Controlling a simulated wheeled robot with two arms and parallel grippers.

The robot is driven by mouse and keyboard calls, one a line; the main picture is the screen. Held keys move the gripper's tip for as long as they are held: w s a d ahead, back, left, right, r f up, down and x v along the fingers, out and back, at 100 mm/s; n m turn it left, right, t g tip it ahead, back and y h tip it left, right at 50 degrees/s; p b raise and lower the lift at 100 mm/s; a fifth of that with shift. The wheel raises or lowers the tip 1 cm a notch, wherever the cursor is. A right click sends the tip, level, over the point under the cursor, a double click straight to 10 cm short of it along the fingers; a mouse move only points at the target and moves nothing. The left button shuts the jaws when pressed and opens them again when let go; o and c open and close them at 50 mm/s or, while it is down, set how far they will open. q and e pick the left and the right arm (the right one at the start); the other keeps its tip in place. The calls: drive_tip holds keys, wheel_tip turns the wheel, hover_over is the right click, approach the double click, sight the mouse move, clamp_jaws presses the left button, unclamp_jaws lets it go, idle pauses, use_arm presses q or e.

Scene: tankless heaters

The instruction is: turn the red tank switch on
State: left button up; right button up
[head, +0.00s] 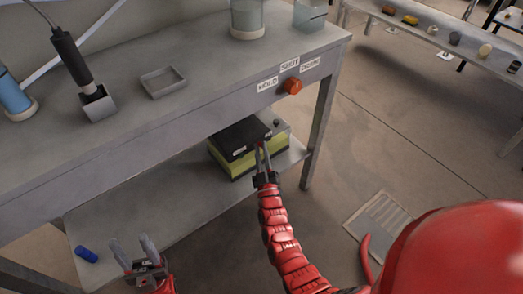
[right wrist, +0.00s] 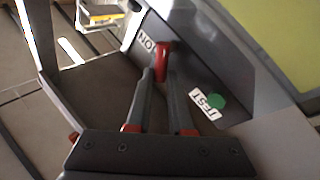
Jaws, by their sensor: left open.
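In the right wrist view a red switch (right wrist: 163,58) stands out from a grey panel beside a label reading ON. My right gripper (right wrist: 160,75) has its two fingertips close together at the switch's near end. I cannot tell whether they touch or grip it. In the head view my right gripper (head: 261,148) is at the front of a black-topped box with yellow-green sides (head: 224,160) on the lower shelf; the switch cannot be made out there. My left gripper (head: 136,252) is open and empty, at the lower left, near the shelf's front edge.
A green button (right wrist: 216,102) with a TEST label is near the switch. The workbench (head: 200,115) overhangs the shelf (head: 150,215) and carries an orange-red knob (head: 292,86) on its front edge. A blue cylinder (head: 86,254) lies on the shelf's left end.

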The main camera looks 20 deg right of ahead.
sight(267, 135)
clamp_jaws()
drive_tip(key=m+g+p, duration=0.1)
drive_tip(key=m+p, duration=0.2)
drive_tip(key=p, duration=0.1)
drive_tip(key=d+r+m+g+p, duration=0.1)
drive_tip(key=m+g+p, duration=0.1)
drive_tip(key=m+p, duration=0.1)
drive_tip(key=d+m+g+h+p, duration=0.1)
drive_tip(key=m+g+p, duration=0.1)
drive_tip(key=p, duration=0.3)
drive_tip(key=shift+w+d+r+m, duration=0.15)
drive_tip(key=shift+w+r+m, duration=0.2)
drive_tip(key=shift+m, duration=0.45)
drive_tip(key=shift+w+d+f+m+g+p, duration=0.1)
drive_tip(key=shift+d+f+m+g+p, duration=0.1)
drive_tip(key=shift+m+g+p, duration=0.35)
drive_tip(key=shift+o, duration=2.2)
unclamp_jaws()
